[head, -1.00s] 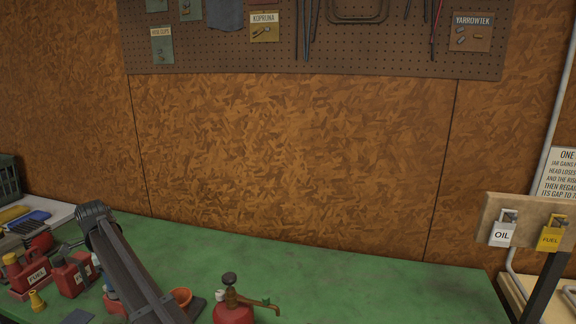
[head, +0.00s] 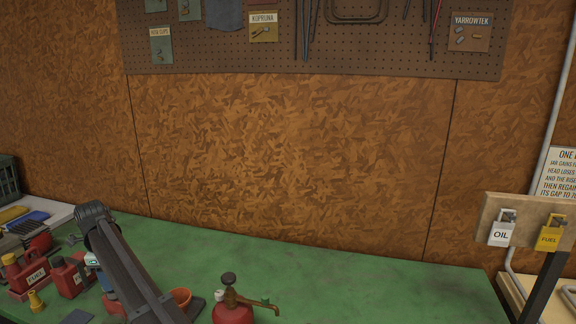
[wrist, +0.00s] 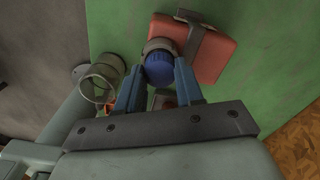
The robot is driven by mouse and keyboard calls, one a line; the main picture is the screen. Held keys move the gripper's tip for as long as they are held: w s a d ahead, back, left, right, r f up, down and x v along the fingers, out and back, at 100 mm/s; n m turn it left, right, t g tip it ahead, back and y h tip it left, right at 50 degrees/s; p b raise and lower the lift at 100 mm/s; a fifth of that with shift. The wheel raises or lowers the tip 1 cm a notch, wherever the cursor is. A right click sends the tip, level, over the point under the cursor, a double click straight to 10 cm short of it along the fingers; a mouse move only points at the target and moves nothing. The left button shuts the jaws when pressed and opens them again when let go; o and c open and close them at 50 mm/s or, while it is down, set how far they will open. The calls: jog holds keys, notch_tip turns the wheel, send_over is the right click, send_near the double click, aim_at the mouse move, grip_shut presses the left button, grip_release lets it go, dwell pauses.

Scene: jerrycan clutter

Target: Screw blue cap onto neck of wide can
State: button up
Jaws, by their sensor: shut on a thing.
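The blue cap (wrist: 158,68) sits between the two blue fingers of my gripper (wrist: 158,76) in the wrist view; the gripper is shut on it. A grey round collar (wrist: 157,44) shows just beyond the cap, at the left end of a red can (wrist: 216,52) with a dark handle strap. The cap overlaps this collar in the picture; I cannot tell whether its thread is engaged. In the head view my arm hides the cap and most of my gripper. A red can (head: 66,278) stands left of my arm there; I cannot tell whether it is the same can.
A clear jar (wrist: 101,78) stands left of the fingers in the wrist view. In the head view, a red can with a yellow cap (head: 27,275), a yellow funnel (head: 36,301) and a red oiler (head: 233,312) stand nearby. The green bench (head: 350,285) is free to the right.

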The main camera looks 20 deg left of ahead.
jog(key=o, duration=0.7)
jog(key=shift+o, duration=0.2)
jog(key=shift+r, duration=0.15)
jog(key=shift+r, duration=1.35)
jog(key=shift+o, duration=0.4)
jog(key=o, duration=0.5)
jog(key=c, duration=0.5)
